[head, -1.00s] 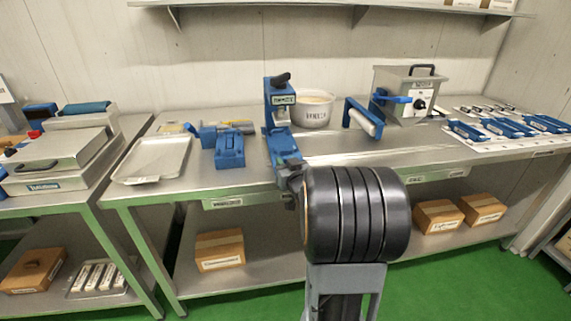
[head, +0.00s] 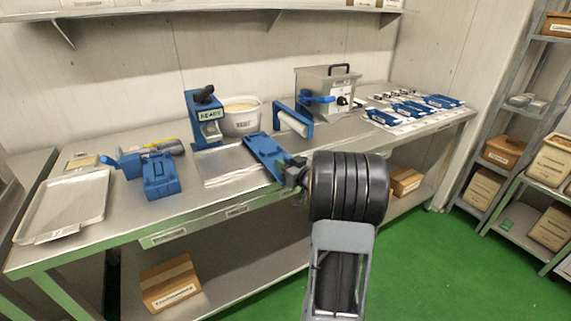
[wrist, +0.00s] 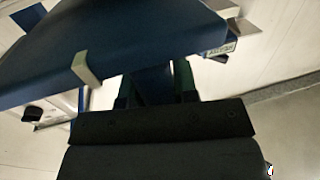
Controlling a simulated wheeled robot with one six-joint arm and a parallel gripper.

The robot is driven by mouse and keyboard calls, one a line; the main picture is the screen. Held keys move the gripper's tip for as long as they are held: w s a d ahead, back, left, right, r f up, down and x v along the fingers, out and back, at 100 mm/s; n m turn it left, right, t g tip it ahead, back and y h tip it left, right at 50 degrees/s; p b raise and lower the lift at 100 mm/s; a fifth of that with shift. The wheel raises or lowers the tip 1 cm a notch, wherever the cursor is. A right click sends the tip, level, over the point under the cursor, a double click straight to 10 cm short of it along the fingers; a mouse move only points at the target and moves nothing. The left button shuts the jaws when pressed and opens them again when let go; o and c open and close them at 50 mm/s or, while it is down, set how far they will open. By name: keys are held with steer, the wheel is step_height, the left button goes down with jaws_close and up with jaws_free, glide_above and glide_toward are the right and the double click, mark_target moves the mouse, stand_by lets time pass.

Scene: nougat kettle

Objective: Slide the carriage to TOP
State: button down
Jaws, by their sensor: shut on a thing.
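A long flat blue slab (head: 262,150) shows at my gripper, just right of a blue stand (head: 205,130) with a black knob and a label. In the wrist view the blue slab (wrist: 120,45) fills the upper left, with a pale tab on its edge. My gripper (head: 292,174) is at the slab's near end. In the wrist view my gripper (wrist: 155,85) has its fingers on either side of a narrow dark blue part below the slab, shut on it. I cannot tell which part is the carriage, and no TOP mark is readable.
A white bucket (head: 241,118), a blue roller frame (head: 293,121) and a grey metal box (head: 327,92) stand behind. A blue block device (head: 160,176) and a metal tray (head: 65,207) are at left. A bare metal plate (head: 228,166) lies before the stand.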

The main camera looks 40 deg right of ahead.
steer(key=shift+d, duration=0.15)
steer(key=c, duration=0.9)
jaws_free()
steer(key=s, duration=0.9)
steer(key=s+d, duration=0.1)
steer(key=s, duration=0.3)
steer(key=shift+s, duration=0.4)
